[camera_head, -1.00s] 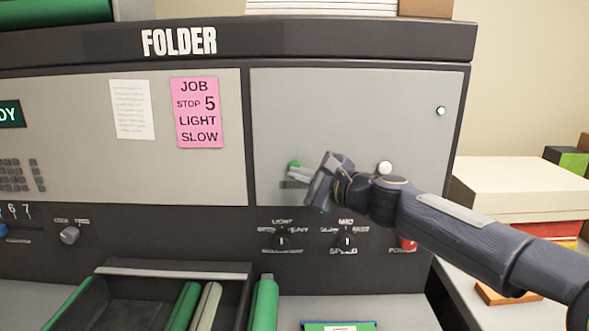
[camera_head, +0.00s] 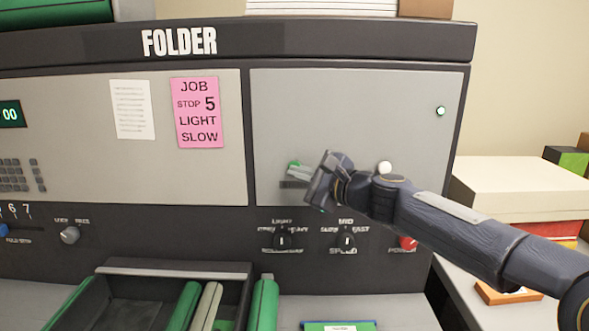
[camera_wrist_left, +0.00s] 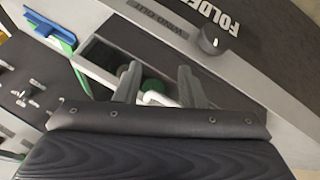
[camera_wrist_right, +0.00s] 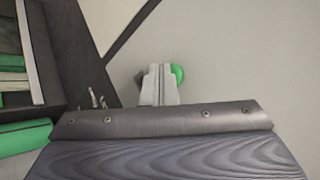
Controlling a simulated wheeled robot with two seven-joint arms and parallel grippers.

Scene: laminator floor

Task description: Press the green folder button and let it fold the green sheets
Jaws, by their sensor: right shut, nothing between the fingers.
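The green button (camera_head: 293,164) is on the folder's grey right panel, partly covered by my right gripper (camera_head: 300,172). In the right wrist view the button (camera_wrist_right: 178,74) shows just right of the shut fingertips (camera_wrist_right: 157,72); they overlap it, but I cannot tell whether it is pushed in. My left gripper (camera_wrist_left: 158,78) shows only in its own wrist view, fingers apart, above the folder. The folder's display (camera_head: 10,114) reads "00" at its visible end. Green rolled shapes (camera_head: 185,305) lie in and beside the dark tray (camera_head: 175,268); I see no flat green sheets clearly.
Light and speed dials (camera_head: 346,242) sit below. A pink job note (camera_head: 197,112) is on the left panel. Boxes (camera_head: 515,185) stand at right.

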